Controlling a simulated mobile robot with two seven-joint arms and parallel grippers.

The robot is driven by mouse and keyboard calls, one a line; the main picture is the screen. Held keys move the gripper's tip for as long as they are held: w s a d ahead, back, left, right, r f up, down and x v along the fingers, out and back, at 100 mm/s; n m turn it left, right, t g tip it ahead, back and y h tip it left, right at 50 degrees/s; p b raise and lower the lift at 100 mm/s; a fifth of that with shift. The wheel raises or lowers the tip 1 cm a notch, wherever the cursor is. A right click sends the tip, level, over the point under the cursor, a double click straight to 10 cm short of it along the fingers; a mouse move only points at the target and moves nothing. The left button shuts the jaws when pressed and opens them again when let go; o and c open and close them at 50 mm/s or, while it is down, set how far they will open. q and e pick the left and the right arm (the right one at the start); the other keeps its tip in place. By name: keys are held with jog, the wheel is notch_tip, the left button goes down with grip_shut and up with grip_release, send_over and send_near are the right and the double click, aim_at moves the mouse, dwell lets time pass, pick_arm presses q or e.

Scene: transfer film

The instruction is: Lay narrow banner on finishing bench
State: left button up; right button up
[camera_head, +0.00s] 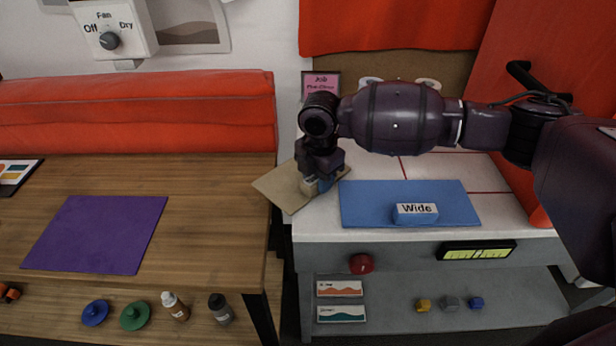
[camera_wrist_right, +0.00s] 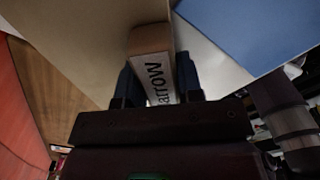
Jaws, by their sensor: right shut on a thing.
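The narrow banner (camera_head: 277,184) is a flat tan sheet with a tan grip block; in the right wrist view the block (camera_wrist_right: 155,66) carries a label reading "arrow", its first letter hidden. My right gripper (camera_head: 318,184) is shut on this block. The sheet spans the gap between the wooden table and the white-topped bench (camera_head: 316,222), at the bench's left edge. I cannot tell whether it touches the bench. A blue sheet with a block marked "Wide" (camera_head: 415,212) lies on the bench to the right. My left gripper is not in view.
The wooden table (camera_head: 200,190) at left holds a purple mat (camera_head: 95,233). A red knob (camera_head: 361,263) and a green display (camera_head: 477,251) are on the bench front. Bottles and coloured lids sit on a lower left shelf.

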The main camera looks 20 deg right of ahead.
jog(key=shift+r, duration=0.6)
notch_tip(320, 180, up, 19)
jog(key=p, duration=0.2)
